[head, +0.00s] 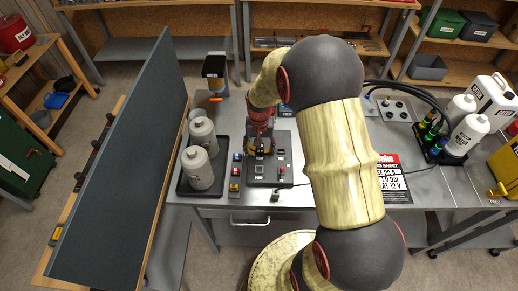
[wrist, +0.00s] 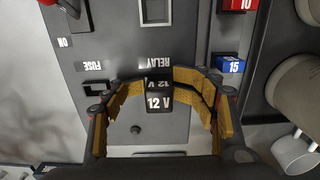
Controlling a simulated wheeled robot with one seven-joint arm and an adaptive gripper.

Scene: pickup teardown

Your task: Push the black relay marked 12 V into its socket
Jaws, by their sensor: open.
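The black relay marked 12 V (wrist: 158,101) shows in the wrist view, beside the RELAY label of the dark panel (wrist: 190,40). Its marking shows on two faces. The socket under it is hidden, and I cannot tell how deep the relay sits. My gripper (wrist: 165,88) is open, with its yellow-padded fingers on either side of the relay; I cannot tell whether they touch it. In the head view my gripper (head: 259,144) is over the panel (head: 268,168) on the bench, and I cannot make out the relay there.
A red fuse marked 10 (wrist: 238,5) and a blue fuse marked 15 (wrist: 230,64) stand beside the panel. A tray (head: 183,186) with white bottles stands left of it. A job sheet (head: 392,180) reading RELAY 12 V lies right. A tall dark board (head: 125,170) stands far left.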

